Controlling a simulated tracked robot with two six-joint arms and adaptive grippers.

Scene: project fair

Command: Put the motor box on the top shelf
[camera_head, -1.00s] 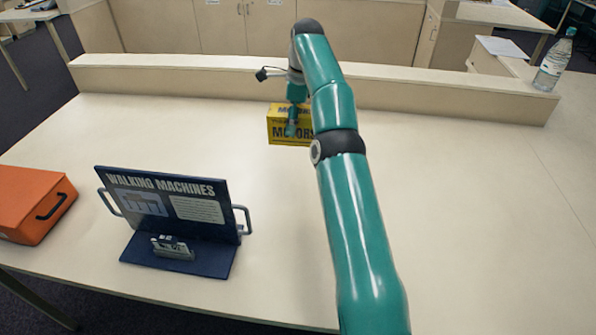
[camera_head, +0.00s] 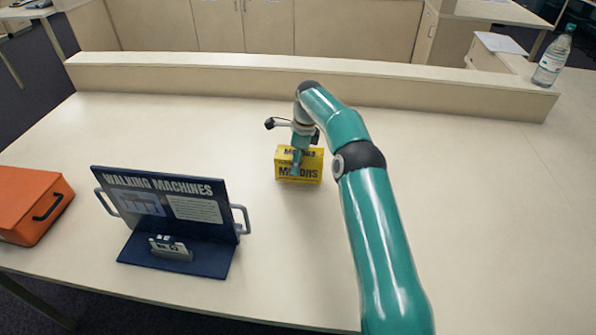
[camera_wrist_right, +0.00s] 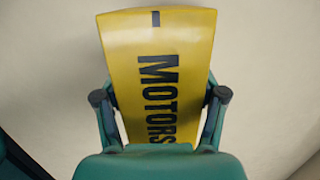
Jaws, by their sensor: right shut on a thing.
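The yellow motor box (camera_head: 312,170), with black "MOTORS" lettering, is over the middle of the table, in front of the raised back ledge. My right gripper (camera_head: 298,160) reaches down onto it from above and is shut on it. In the right wrist view the motor box (camera_wrist_right: 158,60) sits between the two fingers of my right gripper (camera_wrist_right: 160,110), one on each side. I cannot tell whether the box touches the table. No shelf unit is clearly seen. My left gripper is not in view.
A raised ledge (camera_head: 200,75) runs along the table's back, with a water bottle (camera_head: 553,62) at its right end. A dark blue "WALKING MACHINES" display (camera_head: 165,215) and an orange case (camera_head: 30,205) stand at the left. The table (camera_head: 480,200) is clear at the right.

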